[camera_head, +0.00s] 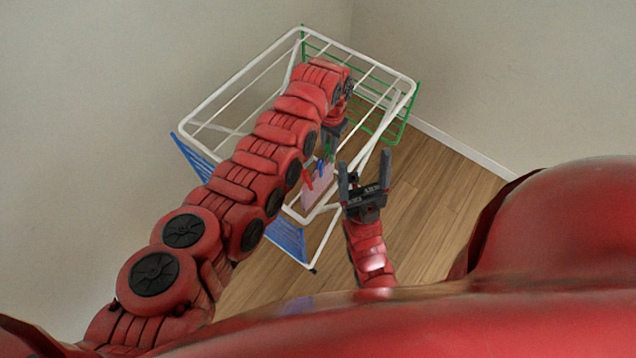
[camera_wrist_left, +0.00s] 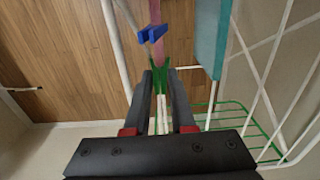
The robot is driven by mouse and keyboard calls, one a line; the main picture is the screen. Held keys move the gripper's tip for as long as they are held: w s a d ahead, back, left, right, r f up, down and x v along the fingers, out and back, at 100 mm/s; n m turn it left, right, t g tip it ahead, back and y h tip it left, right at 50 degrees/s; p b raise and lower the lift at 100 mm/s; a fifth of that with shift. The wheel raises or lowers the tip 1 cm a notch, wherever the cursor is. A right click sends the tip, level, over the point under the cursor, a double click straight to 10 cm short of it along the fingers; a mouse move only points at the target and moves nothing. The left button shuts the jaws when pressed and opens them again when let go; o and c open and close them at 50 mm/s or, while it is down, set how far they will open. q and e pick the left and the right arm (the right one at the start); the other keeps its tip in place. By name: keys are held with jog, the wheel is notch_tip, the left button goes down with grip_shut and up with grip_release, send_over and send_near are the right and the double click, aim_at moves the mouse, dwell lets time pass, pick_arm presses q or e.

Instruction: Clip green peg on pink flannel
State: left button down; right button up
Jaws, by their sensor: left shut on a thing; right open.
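My left gripper (camera_head: 333,132) reaches over the white drying rack from the left. It is shut on the green peg (camera_wrist_left: 159,79), which sits between its fingertips in the left wrist view. The pink flannel (camera_head: 317,192) hangs on the rack, just below the left gripper in the head view. In the left wrist view it shows edge-on as a narrow pink strip (camera_wrist_left: 155,12) right ahead of the green peg. I cannot tell whether the peg touches it. My right gripper (camera_head: 364,178) is open and empty, right of the flannel.
The white drying rack (camera_head: 352,55) has green side wires (camera_head: 408,105) and blue side wires (camera_head: 192,157). A red peg (camera_head: 309,180) and a blue peg (camera_wrist_left: 151,34) are by the flannel. A teal cloth (camera_wrist_left: 209,42) hangs close by. Wooden floor (camera_head: 440,195) is clear at right.

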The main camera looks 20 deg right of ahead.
pick_arm(q)
jog(key=shift+f+b, duration=0.8)
jog(key=shift+f, duration=0.15)
jog(key=shift+c, duration=1.8)
grip_release()
jog(key=shift+r+p, duration=0.9)
jog(key=shift+r, duration=0.45)
notch_tip(320, 180, up, 4)
jog(key=shift+r+p, duration=0.2)
jog(key=shift+p, duration=0.7)
